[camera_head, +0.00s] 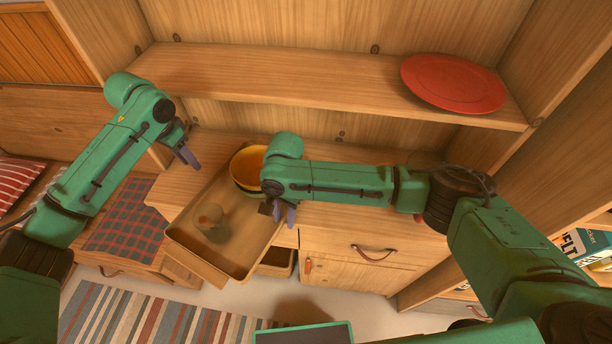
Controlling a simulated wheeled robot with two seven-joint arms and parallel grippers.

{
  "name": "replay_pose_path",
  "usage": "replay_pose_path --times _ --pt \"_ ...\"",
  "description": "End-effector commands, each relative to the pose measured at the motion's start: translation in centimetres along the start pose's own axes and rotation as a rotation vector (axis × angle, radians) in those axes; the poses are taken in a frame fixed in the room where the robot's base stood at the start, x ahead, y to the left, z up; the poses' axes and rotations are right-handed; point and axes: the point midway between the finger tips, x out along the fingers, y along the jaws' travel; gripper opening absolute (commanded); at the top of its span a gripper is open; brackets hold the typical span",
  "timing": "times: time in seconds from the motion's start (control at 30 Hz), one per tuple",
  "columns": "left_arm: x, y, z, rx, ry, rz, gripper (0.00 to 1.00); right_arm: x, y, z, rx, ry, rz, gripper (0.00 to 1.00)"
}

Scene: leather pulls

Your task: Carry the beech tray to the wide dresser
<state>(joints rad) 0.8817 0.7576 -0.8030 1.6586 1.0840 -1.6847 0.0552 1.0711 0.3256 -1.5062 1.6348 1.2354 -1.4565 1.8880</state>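The beech tray (252,262) is a shallow wooden tray. It lies over the front of a wooden dresser top (180,182), its near end reaching past the front edge. A small brownish cup-like thing (211,220) is in it. A yellow bowl with a dark outside (247,166) is at its far end; I cannot tell whether it is inside. My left gripper (188,157) is beyond the tray's left side, apart from it. My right gripper (281,212) is at the tray's right side; contact is unclear. Neither gripper's finger gap shows clearly.
A red plate (453,82) lies on the shelf (290,78) above. A drawer with a leather pull (374,254) is below the dresser top. A checked cushion (120,217) is on the left bench. A striped rug (150,318) covers the floor. Books (590,245) stand at right.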

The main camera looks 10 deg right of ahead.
Motion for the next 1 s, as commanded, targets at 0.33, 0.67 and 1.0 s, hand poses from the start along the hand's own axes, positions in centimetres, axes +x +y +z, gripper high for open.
replay_pose_path --times 0.33,0.67,1.0 --pt "-1.0 0.0 0.0 -0.001 0.0 0.0 0.34 -4.4 -0.1 0.0 0.0 0.001 -0.005 0.34" --pt "-1.0 0.0 0.0 0.0 0.0 0.0 0.34 -11.6 0.0 0.1 0.0 0.001 -0.002 0.34" --pt "-0.9 0.0 0.0 0.0 0.0 0.001 0.34 -12.1 0.0 0.1 0.0 0.001 0.0 0.34"
